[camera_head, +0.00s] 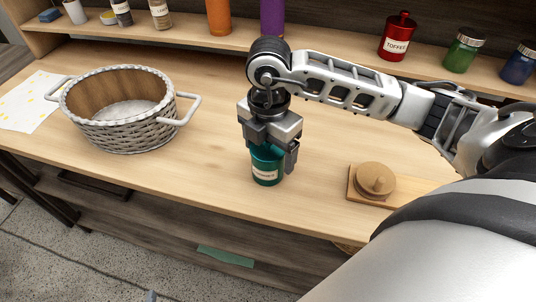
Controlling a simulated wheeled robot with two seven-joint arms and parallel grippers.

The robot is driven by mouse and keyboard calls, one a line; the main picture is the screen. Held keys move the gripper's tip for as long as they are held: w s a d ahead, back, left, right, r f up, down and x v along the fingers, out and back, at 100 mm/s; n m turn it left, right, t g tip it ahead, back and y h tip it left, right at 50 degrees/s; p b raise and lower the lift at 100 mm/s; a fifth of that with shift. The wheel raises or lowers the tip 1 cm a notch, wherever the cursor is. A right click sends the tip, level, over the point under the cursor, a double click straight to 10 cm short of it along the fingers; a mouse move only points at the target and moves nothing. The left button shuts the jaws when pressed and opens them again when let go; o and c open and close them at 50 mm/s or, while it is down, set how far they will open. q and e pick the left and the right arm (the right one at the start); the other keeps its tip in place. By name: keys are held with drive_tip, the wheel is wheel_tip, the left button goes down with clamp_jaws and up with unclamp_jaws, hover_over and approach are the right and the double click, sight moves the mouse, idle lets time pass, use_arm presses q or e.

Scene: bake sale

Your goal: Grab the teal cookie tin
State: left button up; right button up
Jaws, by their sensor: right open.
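The teal cookie tin (267,175) stands upright on the wooden counter near its front edge, with a pale label on its front. My right gripper (270,150) points down right over the tin, and its open fingers reach down around the tin's upper part. The gripper hides the top of the tin. I cannot tell whether the fingers touch it. My left gripper is not in view.
A whitewashed wicker basket (122,136) with two handles stands on the left of the counter, empty. A round wooden lidded piece (375,181) on a board lies to the right. Red (397,37), green (463,53) and blue (520,65) tins stand on the back shelf.

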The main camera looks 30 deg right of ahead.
drive_tip(key=shift+f, duration=0.45)
drive_tip(key=shift+c, duration=0.3)
drive_tip(key=c, duration=0.9)
drive_tip(key=shift+r, duration=0.15)
